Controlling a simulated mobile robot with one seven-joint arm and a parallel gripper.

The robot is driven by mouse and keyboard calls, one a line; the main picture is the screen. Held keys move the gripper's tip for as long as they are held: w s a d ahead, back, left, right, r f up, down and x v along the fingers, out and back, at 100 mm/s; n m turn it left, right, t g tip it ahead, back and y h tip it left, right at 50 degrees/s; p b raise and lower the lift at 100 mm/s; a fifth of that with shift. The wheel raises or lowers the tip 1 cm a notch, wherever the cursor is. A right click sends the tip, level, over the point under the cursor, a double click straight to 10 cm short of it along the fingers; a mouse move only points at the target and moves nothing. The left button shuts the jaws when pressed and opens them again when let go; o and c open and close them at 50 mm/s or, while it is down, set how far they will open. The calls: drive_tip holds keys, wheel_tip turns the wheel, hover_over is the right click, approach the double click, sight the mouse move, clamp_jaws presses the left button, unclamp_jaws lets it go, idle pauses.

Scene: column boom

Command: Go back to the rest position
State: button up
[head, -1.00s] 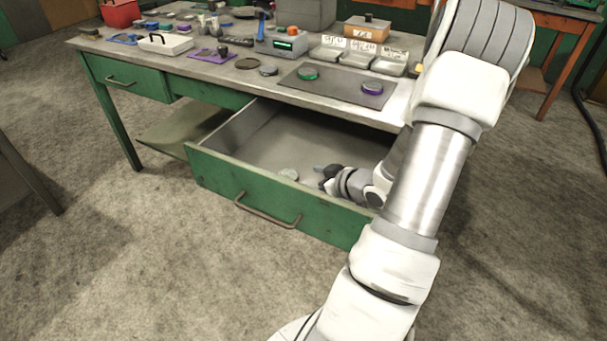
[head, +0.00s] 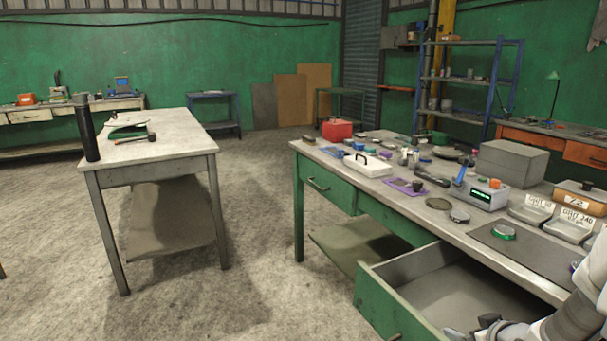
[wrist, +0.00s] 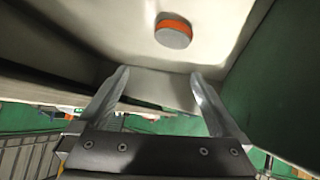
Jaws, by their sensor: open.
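My gripper (wrist: 160,74) is open, with nothing between its two fingers in the wrist view. It also shows in the head view (head: 488,323), low at the right, inside the open drawer (head: 385,308) of the green workbench. In the wrist view a round grey disc (wrist: 174,37) with an orange band lies on the pale surface beyond the fingertips, apart from them. The lower part of the drawer and most of my arm are cut off by the head view's edge.
The workbench top (head: 400,197) above the drawer holds a red box (head: 337,130), a white case (head: 368,165), a grey device (head: 476,190), a green-topped disc (head: 503,232) and labelled trays (head: 531,209). Another table (head: 158,163) stands left, with open floor (head: 260,240) between.

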drive_tip(key=a+r+m+g+h, duration=0.1)
drive_tip(key=a+r+g, duration=0.1)
drive_tip(key=a+r, duration=1.25)
drive_tip(key=s+a+r+g+y, duration=0.1)
drive_tip(key=s+a+r, duration=0.2)
drive_tip(key=s+a, duration=0.45)
drive_tip(key=s+a+r+g+y, duration=0.15)
drive_tip(key=s+a, duration=0.25)
drive_tip(key=s, duration=0.6)
wheel_tip(320, 180, up, 20)
drive_tip(key=p, duration=1.9)
drive_tip(key=shift+s+a+f, duration=0.15)
drive_tip(key=shift+a, duration=0.05)
